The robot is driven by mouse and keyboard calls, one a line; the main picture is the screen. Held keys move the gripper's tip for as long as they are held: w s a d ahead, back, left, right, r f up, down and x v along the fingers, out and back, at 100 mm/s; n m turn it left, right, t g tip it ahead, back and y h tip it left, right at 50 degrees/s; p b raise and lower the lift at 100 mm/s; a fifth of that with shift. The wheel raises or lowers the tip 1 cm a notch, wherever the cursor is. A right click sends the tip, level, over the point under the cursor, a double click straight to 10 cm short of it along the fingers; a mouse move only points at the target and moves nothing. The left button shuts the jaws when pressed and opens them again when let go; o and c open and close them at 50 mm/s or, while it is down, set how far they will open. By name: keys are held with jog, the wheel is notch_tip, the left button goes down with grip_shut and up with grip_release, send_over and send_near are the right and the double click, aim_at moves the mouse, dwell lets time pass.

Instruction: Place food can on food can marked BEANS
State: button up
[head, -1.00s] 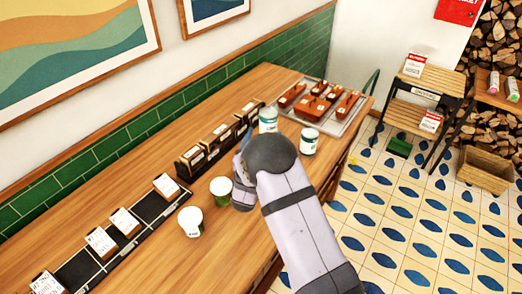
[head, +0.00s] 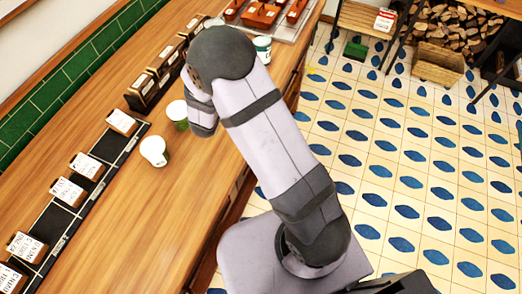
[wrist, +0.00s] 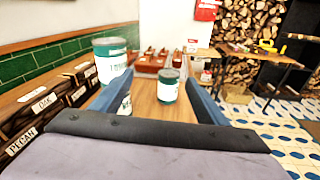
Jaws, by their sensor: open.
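A can with a dark green lid and green-and-white label (wrist: 168,86) stands on the counter beyond my open gripper (wrist: 160,77), seen between its fingers in the wrist view. It also shows right of my arm in the head view (head: 262,46). A larger-looking teal-and-white can (wrist: 111,62) is outside the left finger, its lettering too blurred to read surely. Another can (wrist: 125,107) is mostly hidden by that finger. In the head view, a white-topped can (head: 153,150) and a green can (head: 178,111) stand left of my wrist. My arm hides the fingers there. I cannot tell which can is BEANS.
A tray of brown loaf-like items (head: 262,17) lies at the counter's far end. Dark boxes with cards (head: 150,88) line the green-tiled wall, with a black labelled rack (head: 85,187) nearer. Bare wooden counter (head: 120,225) lies in front. A wooden crate (head: 437,66) stands on the floor.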

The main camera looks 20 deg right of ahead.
jog(key=s+d+m+g+h, duration=0.2)
jog(key=s+d+m+g, duration=0.7)
jog(key=s, duration=0.3)
jog(key=s+f+m+g+y, duration=0.4)
jog(key=s+m, duration=0.3)
jog(key=s, duration=0.5)
jog(key=s+a+f+m+y, duration=0.1)
jog(key=s+a+m+y, duration=0.2)
jog(key=a+m+y, duration=0.1)
jog(key=s+a+f+m+y, duration=0.1)
jog(key=s+a+m+y, duration=0.3)
jog(key=a+m, duration=0.3)
jog(key=shift+s+a+g, duration=0.3)
jog(key=shift+a, duration=0.8)
